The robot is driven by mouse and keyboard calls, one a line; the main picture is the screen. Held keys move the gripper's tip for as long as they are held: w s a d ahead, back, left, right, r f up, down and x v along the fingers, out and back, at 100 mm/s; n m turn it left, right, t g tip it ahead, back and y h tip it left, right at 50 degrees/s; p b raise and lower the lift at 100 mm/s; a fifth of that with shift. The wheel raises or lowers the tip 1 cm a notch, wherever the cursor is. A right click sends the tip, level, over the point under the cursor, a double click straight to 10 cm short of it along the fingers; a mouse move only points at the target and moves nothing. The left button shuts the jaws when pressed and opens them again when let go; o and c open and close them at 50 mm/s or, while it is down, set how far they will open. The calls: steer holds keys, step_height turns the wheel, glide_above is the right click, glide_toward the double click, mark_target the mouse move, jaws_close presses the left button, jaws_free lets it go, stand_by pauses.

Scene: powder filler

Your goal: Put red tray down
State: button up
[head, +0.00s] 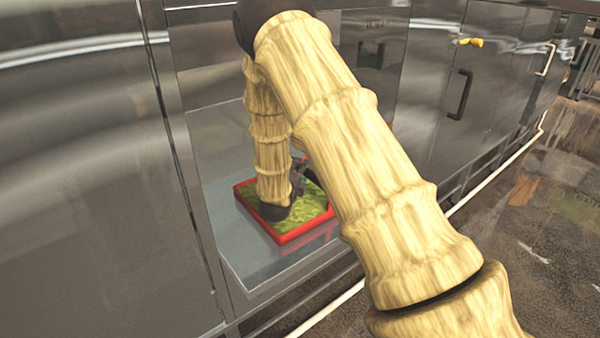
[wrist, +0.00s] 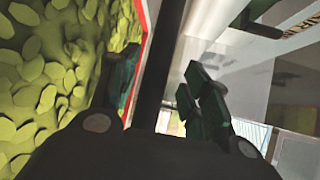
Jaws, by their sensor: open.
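The red tray (head: 290,237) rests on a grey metal shelf (head: 240,262) in the head view and is full of green flat pieces (head: 310,205). My gripper (head: 303,178) is low over the tray's right part, largely hidden behind my arm. In the wrist view the red rim (wrist: 148,20) and the green pieces (wrist: 60,70) fill the left side. My gripper (wrist: 160,80) shows two dark fingers standing apart, one beside the rim and one to the right. A dark bar runs between them; I cannot tell what it belongs to.
Steel wall panels (head: 90,170) stand left of the shelf and behind it. Cabinet doors with dark handles (head: 460,94) line the right, with a small yellow object (head: 470,42) on one. A pale rail (head: 490,178) runs along the floor. Open floor (head: 545,240) lies at right.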

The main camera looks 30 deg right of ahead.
steer(key=b+v, duration=0.3)
steer(key=v, duration=0.8)
steer(key=shift+s, duration=0.1)
